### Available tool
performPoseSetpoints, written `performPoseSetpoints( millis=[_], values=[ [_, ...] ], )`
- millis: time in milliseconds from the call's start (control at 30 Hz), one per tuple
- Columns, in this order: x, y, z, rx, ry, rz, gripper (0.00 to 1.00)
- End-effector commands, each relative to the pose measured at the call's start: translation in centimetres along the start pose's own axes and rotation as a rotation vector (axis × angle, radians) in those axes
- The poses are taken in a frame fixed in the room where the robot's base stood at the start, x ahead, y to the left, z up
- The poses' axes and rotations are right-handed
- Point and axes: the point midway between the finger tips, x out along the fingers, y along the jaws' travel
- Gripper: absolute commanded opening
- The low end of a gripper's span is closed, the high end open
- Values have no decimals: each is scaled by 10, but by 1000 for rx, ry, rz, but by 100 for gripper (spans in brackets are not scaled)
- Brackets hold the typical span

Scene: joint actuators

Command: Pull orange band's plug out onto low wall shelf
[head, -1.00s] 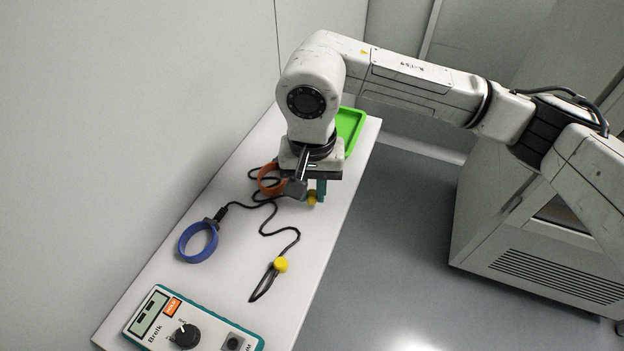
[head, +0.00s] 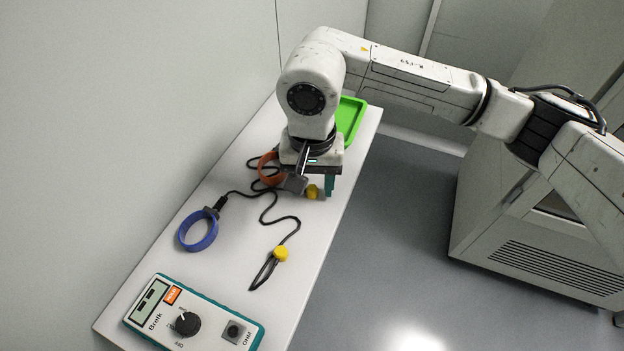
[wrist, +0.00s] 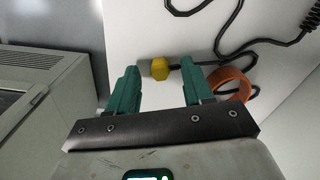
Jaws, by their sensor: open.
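The orange band (head: 267,167) lies on the white shelf (head: 240,275), partly hidden by my gripper in the head view; part of its ring shows beside the right finger in the wrist view (wrist: 243,80). A yellow plug (wrist: 159,69) on a short dark lead lies just beyond and between my fingertips in the wrist view. It also shows at the fingers in the head view (head: 313,191). My gripper (wrist: 160,78) points down over the shelf, open and empty, with its green fingers on either side of the plug's line. I cannot tell the exact height gap.
A blue band (head: 198,231) with a black cord runs to a second yellow plug (head: 281,254) nearer the front. A meter (head: 190,318) with a dial lies at the shelf's front end. A green tray (head: 350,118) stands behind my gripper. The wall borders the shelf's left.

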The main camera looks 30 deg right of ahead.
Motion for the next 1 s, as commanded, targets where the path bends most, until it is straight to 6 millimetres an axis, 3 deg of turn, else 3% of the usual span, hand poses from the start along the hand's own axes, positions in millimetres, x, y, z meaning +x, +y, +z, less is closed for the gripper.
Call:
performPoseSetpoints(
  millis=[167,633,800,1000],
  values=[
    [-10,0,-1,-1,2,0,51],
    [-92,0,-1,0,4,1,51],
    [-105,0,0,0,1,0,51],
    [-108,0,0,0,-1,0,51]
  ],
)
